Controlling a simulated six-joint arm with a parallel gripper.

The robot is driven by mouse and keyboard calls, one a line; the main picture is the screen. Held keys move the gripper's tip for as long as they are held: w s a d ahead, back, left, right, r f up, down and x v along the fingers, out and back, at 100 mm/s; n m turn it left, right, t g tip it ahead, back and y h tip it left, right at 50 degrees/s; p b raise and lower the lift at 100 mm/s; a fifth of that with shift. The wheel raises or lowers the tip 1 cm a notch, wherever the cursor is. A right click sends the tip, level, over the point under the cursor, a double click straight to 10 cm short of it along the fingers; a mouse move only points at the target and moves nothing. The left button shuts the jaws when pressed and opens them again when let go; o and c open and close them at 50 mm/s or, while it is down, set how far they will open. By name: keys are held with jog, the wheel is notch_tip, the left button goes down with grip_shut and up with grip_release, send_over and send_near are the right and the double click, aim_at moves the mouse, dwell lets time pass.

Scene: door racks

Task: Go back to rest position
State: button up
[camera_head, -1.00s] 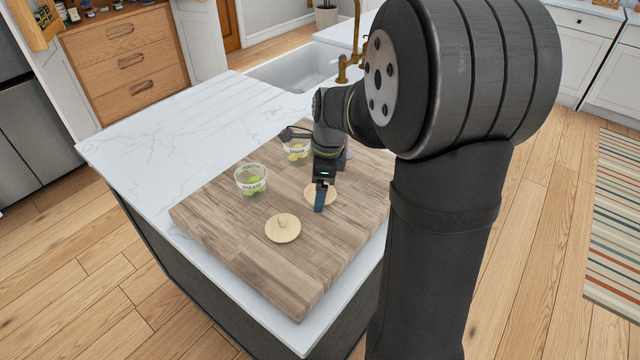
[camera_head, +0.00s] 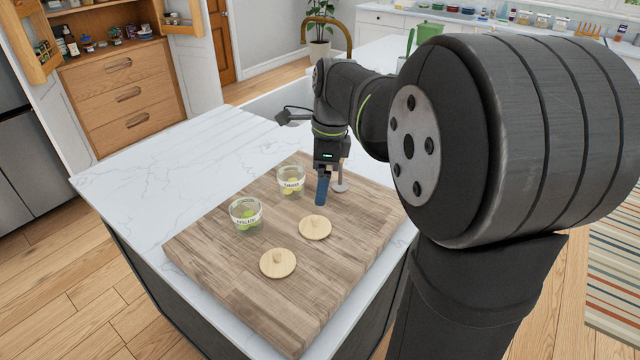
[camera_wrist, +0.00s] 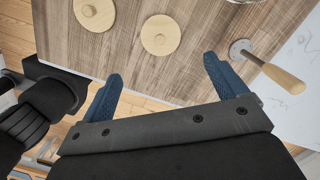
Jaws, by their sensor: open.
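My gripper (camera_head: 322,189) hangs over the wooden board, above and beyond the nearer edge of the round lids. In the wrist view its two blue fingers (camera_wrist: 162,85) are spread wide with nothing between them. Two round wooden lids with small knobs lie flat on the board: one lid (camera_head: 315,228) closest to my gripper, the other lid (camera_head: 278,264) nearer the front. Both lids also show at the top of the wrist view (camera_wrist: 161,35).
Two labelled clear containers with green and yellow contents, one nearer (camera_head: 246,216) and one farther (camera_head: 291,182), stand open on the cutting board (camera_head: 210,250). A wooden-handled tool (camera_wrist: 275,72) stands near the board's right side. White counter (camera_head: 130,180) is clear at left.

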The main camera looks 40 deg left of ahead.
aim_at(315, 218)
jog(key=f, duration=0.8)
jog(key=s+a+f, duration=0.1)
jog(key=f, duration=0.3)
jog(key=shift+a+f, duration=0.1)
jog(key=shift+f, duration=0.1)
jog(key=shift+r, duration=2.15)
